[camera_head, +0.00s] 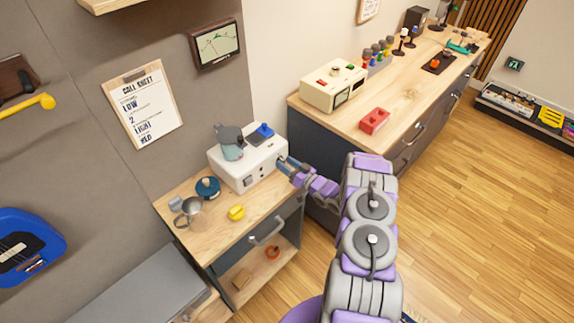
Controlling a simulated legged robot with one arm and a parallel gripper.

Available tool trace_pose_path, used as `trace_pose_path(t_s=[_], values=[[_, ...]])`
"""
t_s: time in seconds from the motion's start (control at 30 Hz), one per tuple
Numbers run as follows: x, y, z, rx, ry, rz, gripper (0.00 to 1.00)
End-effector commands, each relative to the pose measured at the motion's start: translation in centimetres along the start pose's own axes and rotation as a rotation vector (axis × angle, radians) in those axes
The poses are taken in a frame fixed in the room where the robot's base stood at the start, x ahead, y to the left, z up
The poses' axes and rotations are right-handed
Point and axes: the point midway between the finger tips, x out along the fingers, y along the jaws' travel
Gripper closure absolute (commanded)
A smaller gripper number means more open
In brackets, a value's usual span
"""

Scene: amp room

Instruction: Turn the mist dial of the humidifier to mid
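A white box-shaped unit (226,172), which looks like the humidifier, stands on the small wooden-top cabinet (245,233) against the grey wall. A grey-teal piece (230,142) and a blue piece (262,133) sit on its top. Small dark controls (249,180) show on its front face; which one is the mist dial, and its setting, are too small to tell. My gripper (284,163) reaches in from the right and is at the right end of the unit's front, hiding part of it. Contact and finger opening cannot be made out.
A dark blue lidded item (207,187), a metal jug (190,214) and a yellow object (236,212) stand on the cabinet left of my gripper. A long counter (340,122) with a cream device (333,86) and red box (375,121) is behind right.

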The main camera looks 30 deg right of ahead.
Motion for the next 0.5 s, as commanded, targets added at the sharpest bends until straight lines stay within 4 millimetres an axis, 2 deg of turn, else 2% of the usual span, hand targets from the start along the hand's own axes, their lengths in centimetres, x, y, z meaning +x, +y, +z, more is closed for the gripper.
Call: trace_pose_path(t_s=[0.27,0.37,0.5], values=[[-0.3,-0.1,-0.1,-0.001,0.000,0.000,0.49],[-1.5,0.0,-0.1,-0.001,0.000,0.001,0.49],[-4.2,0.2,-0.2,0.000,0.000,0.004,0.49]])
